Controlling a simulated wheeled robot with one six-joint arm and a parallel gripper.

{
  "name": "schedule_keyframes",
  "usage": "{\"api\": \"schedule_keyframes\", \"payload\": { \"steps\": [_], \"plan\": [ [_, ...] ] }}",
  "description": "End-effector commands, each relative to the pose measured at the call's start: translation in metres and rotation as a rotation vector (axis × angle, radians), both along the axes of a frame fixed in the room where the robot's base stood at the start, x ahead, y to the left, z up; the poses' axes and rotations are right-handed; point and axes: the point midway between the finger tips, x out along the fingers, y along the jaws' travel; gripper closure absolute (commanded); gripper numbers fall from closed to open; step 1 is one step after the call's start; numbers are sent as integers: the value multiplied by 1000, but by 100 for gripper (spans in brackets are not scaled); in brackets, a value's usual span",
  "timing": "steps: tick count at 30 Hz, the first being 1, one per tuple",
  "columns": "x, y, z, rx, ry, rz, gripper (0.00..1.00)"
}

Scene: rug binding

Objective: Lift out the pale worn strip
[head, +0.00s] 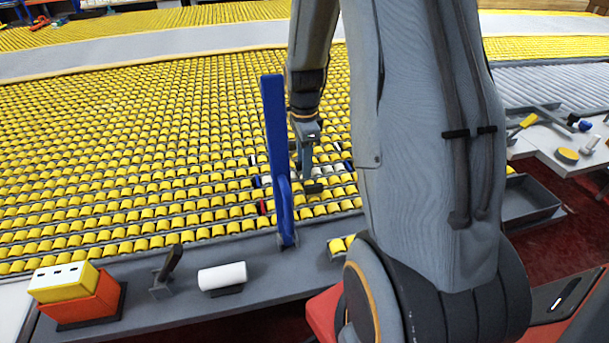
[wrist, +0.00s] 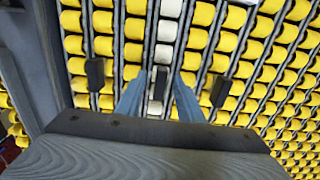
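The pale worn strip (wrist: 168,30) shows in the wrist view as a row of whitish blocks among the yellow rows. In the head view, a few whitish blocks (head: 325,171) show just right of my gripper (head: 306,165). In the wrist view my gripper (wrist: 161,82) points along that pale row, its two blue-grey fingers apart. A small dark block (wrist: 160,83) shows between the fingertips, over the row. I cannot tell whether the fingers touch anything. Part of the strip is hidden behind my gripper.
A tall blue upright (head: 274,150) stands just left of my gripper. The grey front ledge holds a yellow and orange block stack (head: 78,295), a dark stand (head: 165,275) and a white roll (head: 222,277). A dark tray (head: 530,201) and tools lie at right.

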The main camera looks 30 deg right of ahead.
Motion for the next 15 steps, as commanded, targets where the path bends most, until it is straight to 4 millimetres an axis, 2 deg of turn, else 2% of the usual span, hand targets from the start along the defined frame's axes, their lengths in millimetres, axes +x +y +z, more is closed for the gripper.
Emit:
{"api": "schedule_keyframes", "payload": {
  "steps": [7,13,15],
  "plan": [
    [0,0,-1,0,0,0,66],
    [0,0,-1,0,0,0,99],
    [0,0,-1,0,0,0,100]
  ]
}}
